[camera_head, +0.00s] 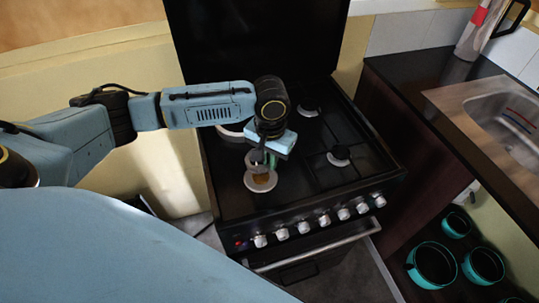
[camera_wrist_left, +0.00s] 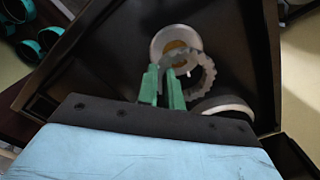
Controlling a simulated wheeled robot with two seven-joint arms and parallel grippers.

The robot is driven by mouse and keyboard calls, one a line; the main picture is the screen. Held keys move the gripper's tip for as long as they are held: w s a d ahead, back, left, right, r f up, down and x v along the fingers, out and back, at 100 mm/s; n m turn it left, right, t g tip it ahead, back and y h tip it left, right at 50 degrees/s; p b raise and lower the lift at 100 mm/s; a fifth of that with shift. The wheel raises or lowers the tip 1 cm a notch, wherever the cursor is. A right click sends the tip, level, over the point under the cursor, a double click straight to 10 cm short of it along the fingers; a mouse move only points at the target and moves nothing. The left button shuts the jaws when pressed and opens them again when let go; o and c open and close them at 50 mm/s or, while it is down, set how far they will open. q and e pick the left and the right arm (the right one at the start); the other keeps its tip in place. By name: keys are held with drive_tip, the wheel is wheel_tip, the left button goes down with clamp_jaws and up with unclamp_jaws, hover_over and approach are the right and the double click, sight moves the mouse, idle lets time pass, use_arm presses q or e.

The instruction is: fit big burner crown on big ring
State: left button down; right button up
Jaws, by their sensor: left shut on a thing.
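The burner crown (camera_wrist_left: 210,75) is a grey toothed ring. My left gripper (camera_wrist_left: 162,72), with green fingers, is shut on the crown's edge. In the head view the gripper (camera_head: 265,160) is over the front left of the stove, and the crown (camera_head: 256,158) shows only in part beneath it. Below is a pale round ring (camera_head: 250,183) with a brass-coloured centre; it also shows in the left wrist view (camera_wrist_left: 159,43). The crown overlaps this ring in the wrist view and appears above it; I cannot tell whether they touch. My right gripper is out of view.
The black stove (camera_head: 320,190) has other burners at the back left (camera_head: 227,134), back right (camera_head: 308,112) and front right (camera_head: 339,156). The arm partly covers the back left one. A counter with a sink (camera_head: 480,100) is on the right. Teal-rimmed pots (camera_head: 433,266) stand low right.

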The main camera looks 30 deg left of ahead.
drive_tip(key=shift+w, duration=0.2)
use_arm(q)
drive_tip(key=shift+r+p, duration=0.15)
drive_tip(key=shift+p, duration=0.6)
hover_over(270, 182)
drive_tip(key=shift+f, duration=2.1)
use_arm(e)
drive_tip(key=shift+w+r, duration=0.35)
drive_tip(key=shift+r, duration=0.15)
use_arm(q)
drive_tip(key=shift+p, duration=0.45)
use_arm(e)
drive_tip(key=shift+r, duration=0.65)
use_arm(q)
drive_tip(key=shift+f, duration=1.3)
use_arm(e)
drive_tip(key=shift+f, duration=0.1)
use_arm(q)
drive_tip(key=c, duration=1.5)
unclamp_jaws()
